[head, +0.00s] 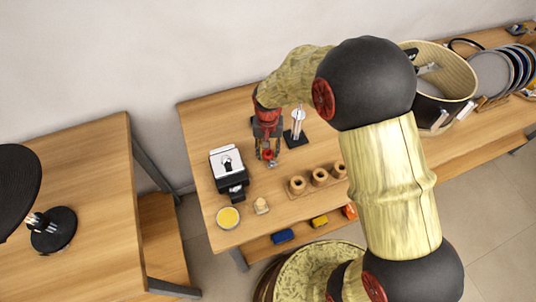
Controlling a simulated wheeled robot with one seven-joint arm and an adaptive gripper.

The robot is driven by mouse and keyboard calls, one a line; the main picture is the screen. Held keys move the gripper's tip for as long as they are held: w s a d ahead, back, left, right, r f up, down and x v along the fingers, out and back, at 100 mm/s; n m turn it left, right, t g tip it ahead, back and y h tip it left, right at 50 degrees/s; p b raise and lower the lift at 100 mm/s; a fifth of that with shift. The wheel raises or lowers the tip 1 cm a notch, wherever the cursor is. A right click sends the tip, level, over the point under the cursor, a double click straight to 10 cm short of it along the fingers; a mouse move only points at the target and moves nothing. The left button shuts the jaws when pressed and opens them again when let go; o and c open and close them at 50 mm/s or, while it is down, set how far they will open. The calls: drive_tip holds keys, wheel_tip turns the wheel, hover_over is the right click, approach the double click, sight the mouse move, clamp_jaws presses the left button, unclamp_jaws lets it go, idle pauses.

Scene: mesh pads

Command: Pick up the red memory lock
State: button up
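My gripper (268,156) points down over the middle wooden table, between a black-and-white machine and a small stand. Its fingers look dark, with red parts above them. Whether the fingers are open or shut is unclear. No other red lock can be made out on the tabletop.
The table (215,115) holds the machine (228,165), a black-based stand (297,133), a wooden holder (319,180) with round cups, a yellow-topped dish (228,218) and a small beige item (261,206). A large bin (455,75) and racked plates (493,72) stand at right.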

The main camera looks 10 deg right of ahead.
drive_tip(key=c, duration=0.6)
drive_tip(key=shift+c, duration=0.5)
drive_tip(key=shift+r, duration=0.1)
drive_tip(key=shift+r+p, duration=0.3)
drive_tip(key=shift+r, duration=0.25)
wheel_tip(320, 180, up, 3)
drive_tip(key=shift+f+p, duration=0.2)
drive_tip(key=shift+p, duration=0.35)
drive_tip(key=s+d+r+p, duration=0.3)
drive_tip(key=s+d+r, duration=0.4)
drive_tip(key=s, duration=0.5)
wheel_tip(320, 180, up, 2)
drive_tip(key=shift+d+r+p, duration=0.1)
drive_tip(key=shift+d+p, duration=0.1)
drive_tip(key=shift+p, duration=0.15)
